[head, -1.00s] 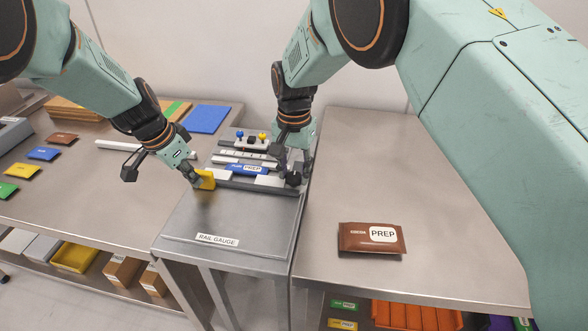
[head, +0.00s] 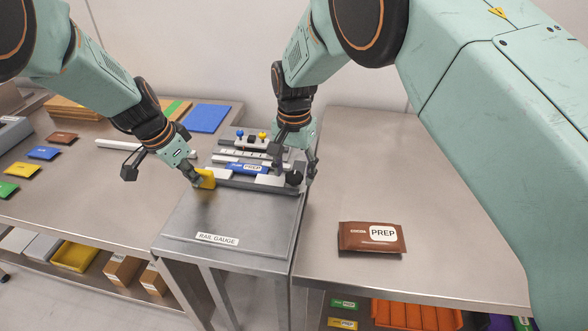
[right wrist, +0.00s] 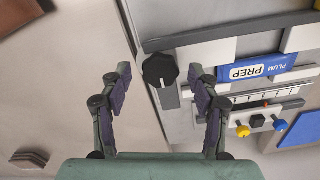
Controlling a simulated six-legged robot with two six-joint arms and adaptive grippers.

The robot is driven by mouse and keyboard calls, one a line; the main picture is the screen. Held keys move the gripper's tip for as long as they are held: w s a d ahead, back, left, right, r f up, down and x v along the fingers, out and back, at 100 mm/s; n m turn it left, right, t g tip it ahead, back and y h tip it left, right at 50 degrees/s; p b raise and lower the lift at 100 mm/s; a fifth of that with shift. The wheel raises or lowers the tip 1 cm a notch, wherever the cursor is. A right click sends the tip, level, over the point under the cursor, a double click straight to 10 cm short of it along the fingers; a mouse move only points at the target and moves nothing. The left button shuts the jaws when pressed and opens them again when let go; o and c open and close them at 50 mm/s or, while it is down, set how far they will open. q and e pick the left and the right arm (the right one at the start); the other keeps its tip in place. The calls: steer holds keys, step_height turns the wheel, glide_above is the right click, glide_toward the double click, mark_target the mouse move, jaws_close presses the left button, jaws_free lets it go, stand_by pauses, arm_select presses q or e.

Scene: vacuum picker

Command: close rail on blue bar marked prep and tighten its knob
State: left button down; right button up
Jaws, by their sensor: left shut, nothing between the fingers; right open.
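The blue bar marked PREP (head: 248,168) lies in the rail gauge, between pale blocks and behind the dark front rail (head: 258,187). In the right wrist view the bar (right wrist: 252,70) reads PLUM PREP. The round black knob (head: 294,178) sits at the gauge's right end. My right gripper (head: 296,163) is open above it. In the right wrist view the knob (right wrist: 160,70) shows between the spread fingertips, with no clear contact. My left gripper (head: 194,180) is shut and empty at the gauge's left end, beside a yellow piece (head: 206,179); whether they touch is unclear.
A brown PREP packet (head: 371,238) lies on the right table. Blue and yellow small knobs (head: 262,134) stand at the gauge's back. Coloured packets and a blue sheet (head: 208,118) lie on the left table. The gauge stand's front, labelled RAIL GAUGE (head: 217,238), is clear.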

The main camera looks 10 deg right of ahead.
arm_select(q)
steer(key=shift+w, duration=0.1)
arm_select(e)
step_height(320, 180, up, 12)
stand_by(0.5)
arm_select(q)
steer(key=shift+s+a, duration=0.35)
steer(key=shift+s, duration=0.55)
steer(key=shift+s+a, duration=0.3)
steer(key=shift+s, duration=0.45)
step_height(320, 180, up, 8)
steer(key=p, duration=0.6)
arm_select(e)
step_height(320, 180, up, 6)
glide_above(294, 175)
steer(key=shift+s+r, duration=0.1)
steer(key=shift+s, duration=0.05)
arm_select(q)
steer(key=shift+r, duration=0.1)
arm_select(e)
steer(key=shift+r, duration=0.1)
